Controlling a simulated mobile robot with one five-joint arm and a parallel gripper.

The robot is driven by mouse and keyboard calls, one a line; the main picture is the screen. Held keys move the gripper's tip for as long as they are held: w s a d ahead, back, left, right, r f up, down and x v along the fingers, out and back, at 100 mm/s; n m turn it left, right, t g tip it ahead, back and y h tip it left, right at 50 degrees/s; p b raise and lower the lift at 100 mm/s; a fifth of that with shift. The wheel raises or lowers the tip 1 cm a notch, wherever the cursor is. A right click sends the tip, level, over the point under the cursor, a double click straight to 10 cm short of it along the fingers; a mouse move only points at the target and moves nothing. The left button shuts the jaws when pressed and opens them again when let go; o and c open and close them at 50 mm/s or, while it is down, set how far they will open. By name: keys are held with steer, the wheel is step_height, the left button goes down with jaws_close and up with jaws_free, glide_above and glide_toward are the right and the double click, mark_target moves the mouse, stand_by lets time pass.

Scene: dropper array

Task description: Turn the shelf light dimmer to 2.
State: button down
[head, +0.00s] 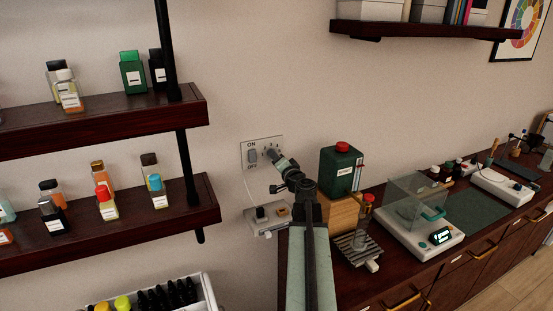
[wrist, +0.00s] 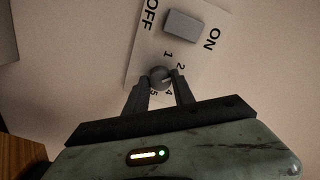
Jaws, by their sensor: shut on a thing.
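The dimmer knob (wrist: 160,75) is a round dark grey knob on the pale wall plate (wrist: 150,45). The numbers 1, 2, 4 and 5 show around it in the wrist view; 3 is not visible. My gripper (wrist: 161,84) is shut on the knob, one finger on each side. A light mark on the knob points to the right, but it is too small to read an exact setting. In the head view my gripper (head: 279,161) reaches the right side of the wall plate (head: 260,142), and the knob is mostly hidden there.
A grey ON/OFF rocker switch (wrist: 183,24) sits on the same plate. Left are dark shelves (head: 105,130) with bottles. A green container (head: 341,170) on a wooden block stands close right of my arm. A balance (head: 420,215) is farther right on the counter.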

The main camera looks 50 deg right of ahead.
steer(key=shift+s+f+n, duration=0.1)
steer(key=shift+n, duration=0.3)
steer(key=c, duration=1.1)
jaws_free()
steer(key=shift+o, duration=0.2)
